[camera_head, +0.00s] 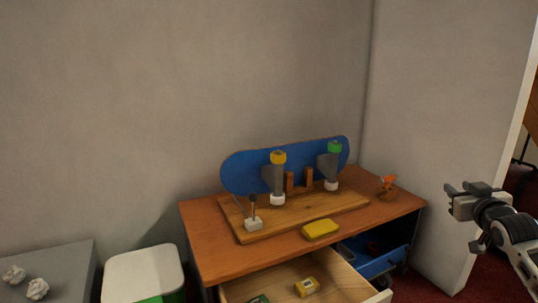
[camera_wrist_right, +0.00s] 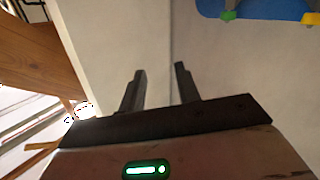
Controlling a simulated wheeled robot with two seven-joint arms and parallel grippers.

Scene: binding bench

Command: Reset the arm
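My right gripper (camera_head: 460,187) is raised at the right side of the head view, to the right of the wooden bench (camera_head: 221,256) and apart from it. In the right wrist view its two dark fingers (camera_wrist_right: 158,88) stand apart with nothing between them. Behind the fingers is plain pale wall. My left gripper does not show in either view.
A yellow block (camera_head: 320,229) lies in front. A white-lidded bin (camera_head: 143,271) stands left.

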